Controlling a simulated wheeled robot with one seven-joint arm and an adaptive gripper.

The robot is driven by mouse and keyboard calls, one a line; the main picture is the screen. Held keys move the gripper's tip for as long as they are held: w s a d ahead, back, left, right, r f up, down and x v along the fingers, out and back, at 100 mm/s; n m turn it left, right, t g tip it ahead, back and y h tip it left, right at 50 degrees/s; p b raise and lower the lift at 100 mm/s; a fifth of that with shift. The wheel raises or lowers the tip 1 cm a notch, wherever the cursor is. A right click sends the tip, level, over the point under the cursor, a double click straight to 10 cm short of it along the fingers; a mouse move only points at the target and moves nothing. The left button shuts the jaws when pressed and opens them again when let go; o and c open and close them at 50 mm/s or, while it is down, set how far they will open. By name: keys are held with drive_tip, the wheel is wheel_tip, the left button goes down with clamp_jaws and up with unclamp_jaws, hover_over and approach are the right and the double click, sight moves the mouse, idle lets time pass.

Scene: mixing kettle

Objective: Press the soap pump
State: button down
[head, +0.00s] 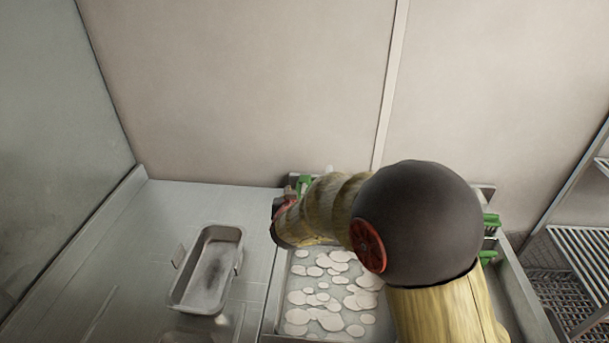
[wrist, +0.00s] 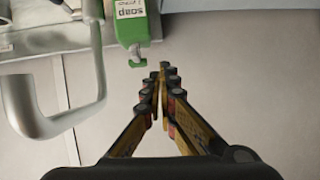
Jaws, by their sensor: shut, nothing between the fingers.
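A green soap dispenser (wrist: 131,22) with a white "soap" label shows at the top of the wrist view. A small green hooked part (wrist: 137,56) sticks out from its lower end in the picture. My gripper (wrist: 165,68) is shut and empty, with its fingertips just right of that hooked part. I cannot tell whether they touch. In the head view, a green piece (head: 304,184) shows at the back of the basin, partly hidden by my arm. My fingertips are hidden in that view.
A curved grey metal pipe (wrist: 40,118) stands left of my gripper in the wrist view. My arm reaches over a basin with white foam patches (head: 325,298). A metal tray (head: 207,268) sits on the counter (head: 165,208) to the left. Wire shelving (head: 585,255) stands at the right.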

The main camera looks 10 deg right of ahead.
drive_tip(key=w+d+r+t+h, duration=0.1)
drive_tip(key=d+r+h, duration=0.1)
drive_tip(key=r, duration=0.3)
drive_tip(key=shift+d+r+t, duration=0.2)
drive_tip(key=shift+d+t, duration=0.1)
drive_tip(key=shift+d, duration=0.55)
drive_tip(key=b, duration=0.2)
hover_over(304, 181)
wheel_tip(304, 181, down, 3)
drive_tip(key=shift+d+r, duration=0.1)
drive_tip(key=shift+d, duration=0.05)
wheel_tip(304, 181, down, 2)
drive_tip(key=shift+s+f+b, duration=0.15)
drive_tip(key=shift+f+b, duration=0.1)
drive_tip(key=shift+b, duration=0.1)
drive_tip(key=shift+f, duration=0.6)
drive_tip(key=shift+f, duration=0.1)
